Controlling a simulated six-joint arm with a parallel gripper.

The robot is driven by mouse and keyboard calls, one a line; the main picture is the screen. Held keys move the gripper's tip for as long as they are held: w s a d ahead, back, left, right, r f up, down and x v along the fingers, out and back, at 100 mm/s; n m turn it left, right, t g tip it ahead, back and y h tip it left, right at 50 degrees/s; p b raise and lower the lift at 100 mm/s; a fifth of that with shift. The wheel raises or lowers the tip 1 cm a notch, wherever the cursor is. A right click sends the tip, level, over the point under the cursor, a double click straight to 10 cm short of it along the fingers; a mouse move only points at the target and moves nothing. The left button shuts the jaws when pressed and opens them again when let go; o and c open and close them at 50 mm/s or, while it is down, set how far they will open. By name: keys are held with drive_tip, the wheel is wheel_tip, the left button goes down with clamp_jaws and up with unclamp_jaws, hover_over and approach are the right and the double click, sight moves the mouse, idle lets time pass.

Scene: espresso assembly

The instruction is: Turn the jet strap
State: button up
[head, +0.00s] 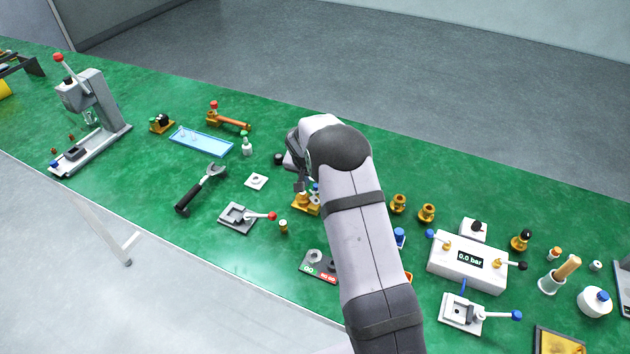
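My gripper (300,184) points down over the green bench near the middle of the head view, partly hidden by my own arm. A brass fixture (304,205) with small upright parts and a blue-topped piece stands right below and beside the fingers. I cannot tell whether the fingers touch it or whether they are open or shut. No part can be clearly picked out as the jet strap; it may be hidden by the gripper and arm or too small to see.
Right of my arm are brass fittings (427,212) and a white gauge box (470,261) reading 0.0 bar. Bare green bench lies behind the brass fittings.

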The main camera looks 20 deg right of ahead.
drive_tip(key=shift+d+f, duration=0.1)
drive_tip(key=shift+f, duration=0.1)
clamp_jaws()
drive_tip(key=shift+a+n+t+y+p, duration=0.15)
drive_tip(key=shift+a+n+y, duration=0.1)
drive_tip(key=shift+n, duration=0.5)
drive_tip(key=shift+a+n+t+y+p, duration=0.15)
drive_tip(key=shift+n+y, duration=0.1)
drive_tip(key=shift+n, duration=0.5)
unclamp_jaws()
